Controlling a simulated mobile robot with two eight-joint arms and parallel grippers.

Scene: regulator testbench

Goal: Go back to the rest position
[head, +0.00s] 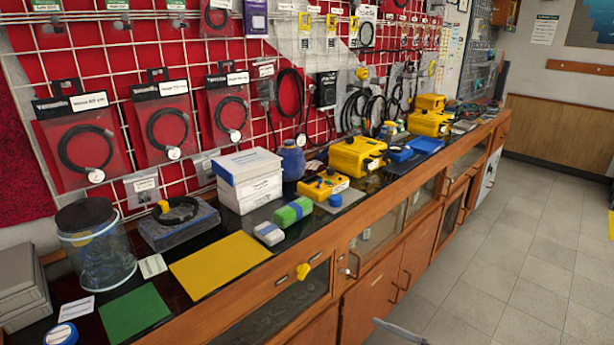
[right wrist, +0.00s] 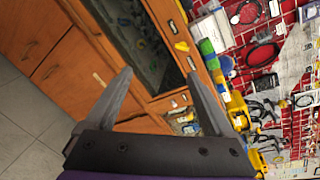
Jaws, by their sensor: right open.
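My right gripper (right wrist: 163,92) is open in the right wrist view, with its two grey fingers spread apart and nothing between them. It hangs in front of the wooden cabinet (right wrist: 60,30), apart from it as far as I can see. In the head view only a thin grey tip shows at the bottom edge, right of the middle. My left gripper is in neither view.
A long wooden counter (head: 235,285) with glass-fronted doors runs along the wall. On it are a yellow mat (head: 220,262), a green mat (head: 134,313), a glass jar (head: 97,250), white boxes (head: 250,180) and yellow cases (head: 357,156). The tiled floor (head: 510,250) at right is clear.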

